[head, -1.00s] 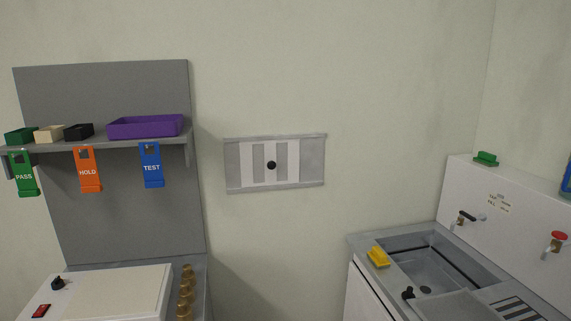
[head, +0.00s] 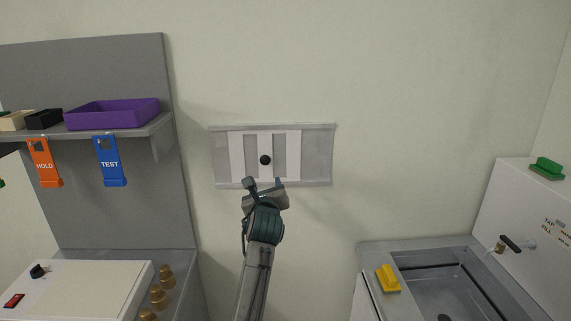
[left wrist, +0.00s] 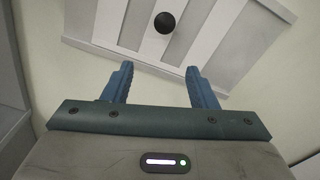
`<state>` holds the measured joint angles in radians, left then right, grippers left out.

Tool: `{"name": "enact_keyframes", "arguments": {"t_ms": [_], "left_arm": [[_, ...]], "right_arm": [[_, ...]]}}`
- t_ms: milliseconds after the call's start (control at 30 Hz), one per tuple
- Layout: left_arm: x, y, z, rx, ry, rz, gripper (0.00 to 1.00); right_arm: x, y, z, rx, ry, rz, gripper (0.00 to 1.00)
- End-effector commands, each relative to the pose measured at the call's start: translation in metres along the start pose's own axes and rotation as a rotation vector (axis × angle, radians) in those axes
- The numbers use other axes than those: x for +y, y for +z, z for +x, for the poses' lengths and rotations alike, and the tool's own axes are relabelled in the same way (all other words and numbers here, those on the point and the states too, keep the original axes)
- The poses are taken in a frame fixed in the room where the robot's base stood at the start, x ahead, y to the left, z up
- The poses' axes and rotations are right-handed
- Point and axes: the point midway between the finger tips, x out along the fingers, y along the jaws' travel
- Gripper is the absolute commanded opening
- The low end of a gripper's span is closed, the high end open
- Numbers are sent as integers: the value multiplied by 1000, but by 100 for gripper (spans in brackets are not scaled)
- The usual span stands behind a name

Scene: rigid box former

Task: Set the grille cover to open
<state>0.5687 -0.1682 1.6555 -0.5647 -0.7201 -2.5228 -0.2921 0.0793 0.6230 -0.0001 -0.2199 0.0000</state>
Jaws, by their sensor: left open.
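The grille cover (head: 236,157) is a white sliding plate with grey vertical slots in a grey wall frame (head: 318,156). Its round black knob (head: 265,160) sits near the middle. The plate stands left of centre in the frame, with a wider grey area at its right. My left gripper (head: 264,184) is open and empty, just below the knob near the frame's lower rail. In the left wrist view, the knob (left wrist: 165,22) lies beyond and between the two blue fingertips (left wrist: 158,72), apart from them. My right gripper is not in view.
At left, a shelf (head: 150,127) holds a purple tray (head: 112,113), with hanging tags (head: 109,160) below. A white box (head: 85,290) stands underneath. At right is a sink (head: 450,285) with a yellow block (head: 388,278). The wall around the frame is clear.

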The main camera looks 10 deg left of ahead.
Motion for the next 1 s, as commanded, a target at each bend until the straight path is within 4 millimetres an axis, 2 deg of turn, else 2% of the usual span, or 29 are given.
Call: {"name": "enact_keyframes", "arguments": {"t_ms": [33,67,200,467,700,833,1000], "left_arm": [[-3,13,-2,-18,1,24,53],[-4,18,-2,-24,1,37,53],[-6,26,4,-33,3,58,53],[-5,28,47,-31,4,59,53],[-5,27,84,-31,2,56,53],[-5,26,97,-31,2,55,53],[-5,26,104,-30,1,54,53]], "right_arm": [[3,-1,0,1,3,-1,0],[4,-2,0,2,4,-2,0],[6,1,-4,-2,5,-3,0],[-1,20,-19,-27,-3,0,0],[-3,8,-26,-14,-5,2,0],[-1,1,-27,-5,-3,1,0],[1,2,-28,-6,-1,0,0]]}}
